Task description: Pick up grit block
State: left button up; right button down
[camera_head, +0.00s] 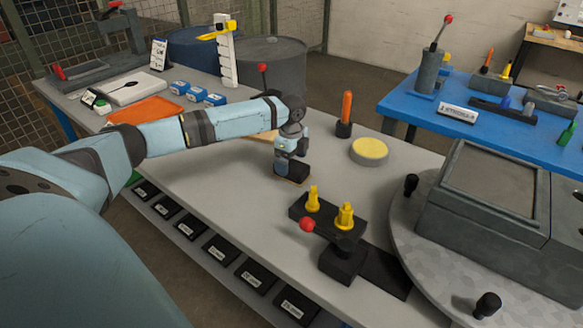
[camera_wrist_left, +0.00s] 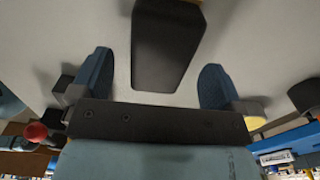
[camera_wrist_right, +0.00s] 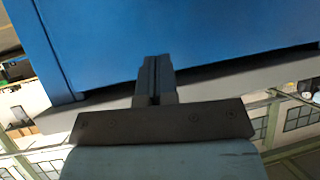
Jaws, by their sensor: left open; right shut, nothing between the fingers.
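A dark block with a brown edge, which looks like the grit block (camera_head: 291,180), is on the grey table just below my left gripper (camera_head: 292,168). My right gripper (camera_wrist_right: 155,78) shows only in the right wrist view, shut and empty before a blue surface.
A black fixture (camera_head: 340,262) with yellow pegs (camera_head: 313,200) and a red-knobbed lever stands in front right of the block. A yellow round pad (camera_head: 369,151) and an orange-handled tool (camera_head: 346,112) stand behind right. An orange tray (camera_head: 143,109) lies left.

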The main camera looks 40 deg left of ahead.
aim_at(291, 164)
pick_arm(q)
notch_tip(291, 164, down, 2)
jog(key=shift+f, duration=0.25)
jog(key=shift+r, duration=0.1)
jog(key=c, duration=1.1)
jog(key=shift+r, duration=0.1)
notch_tip(291, 164, up, 20)
jog(key=p, duration=0.3)
jog(key=o, duration=0.4)
jog(key=shift+c, duration=1.1)
